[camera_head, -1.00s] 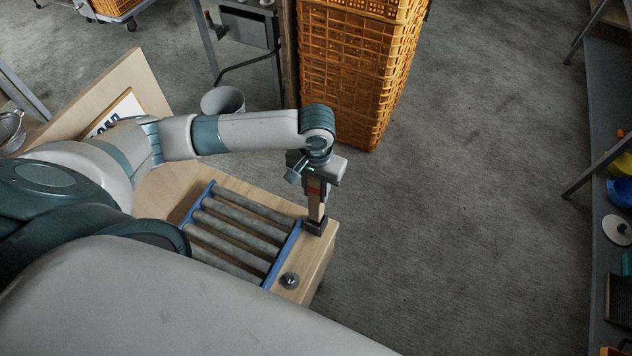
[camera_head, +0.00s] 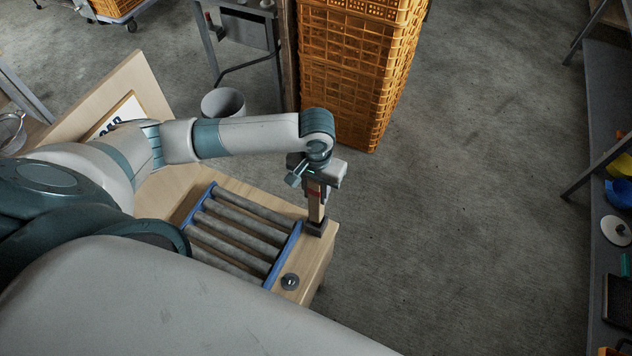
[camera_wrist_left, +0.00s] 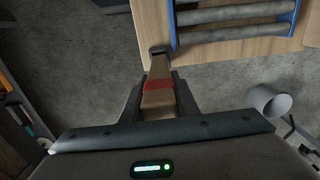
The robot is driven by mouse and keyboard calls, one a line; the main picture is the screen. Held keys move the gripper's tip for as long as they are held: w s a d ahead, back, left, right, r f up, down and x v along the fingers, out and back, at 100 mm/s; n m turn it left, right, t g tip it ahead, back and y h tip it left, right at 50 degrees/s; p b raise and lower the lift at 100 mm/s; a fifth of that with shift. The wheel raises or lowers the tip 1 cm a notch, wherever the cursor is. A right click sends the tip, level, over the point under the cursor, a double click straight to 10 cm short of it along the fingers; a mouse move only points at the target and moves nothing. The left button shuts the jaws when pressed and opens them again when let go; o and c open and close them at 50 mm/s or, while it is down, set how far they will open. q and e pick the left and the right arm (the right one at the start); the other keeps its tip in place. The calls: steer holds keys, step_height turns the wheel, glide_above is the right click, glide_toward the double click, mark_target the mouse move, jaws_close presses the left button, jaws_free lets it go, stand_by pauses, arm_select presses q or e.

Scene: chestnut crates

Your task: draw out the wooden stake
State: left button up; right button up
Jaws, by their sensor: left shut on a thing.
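The wooden stake (camera_head: 316,208) stands upright in a dark socket (camera_head: 315,228) at the right corner of the wooden bench. My left gripper (camera_head: 316,186) is above the socket and shut on the stake's upper part. In the left wrist view the stake (camera_wrist_left: 158,71) runs between the two fingers of the left gripper (camera_wrist_left: 157,92). The stake's lower end is hidden in the socket. My right gripper is not in view.
A roller rack with blue rails (camera_head: 284,254) and a small dark knob (camera_head: 290,281) are on the bench (camera_head: 314,266). A stack of orange crates (camera_head: 350,75) stands behind. A grey bin (camera_head: 223,103) is at the back left. The floor right of the bench is clear.

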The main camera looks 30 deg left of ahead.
mark_target(316, 204)
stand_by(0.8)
arm_select(q)
steer(key=shift+p, duration=0.6)
steer(key=shift+f, duration=0.1)
stand_by(0.3)
steer(key=shift+f, duration=1)
steer(key=shift+f+b, duration=0.45)
steer(key=shift+f, duration=1.75)
steer(key=o, duration=1.2)
steer(key=shift+o, duration=0.2)
steer(key=shift+r+b, duration=0.1)
steer(key=shift+b, duration=0.2)
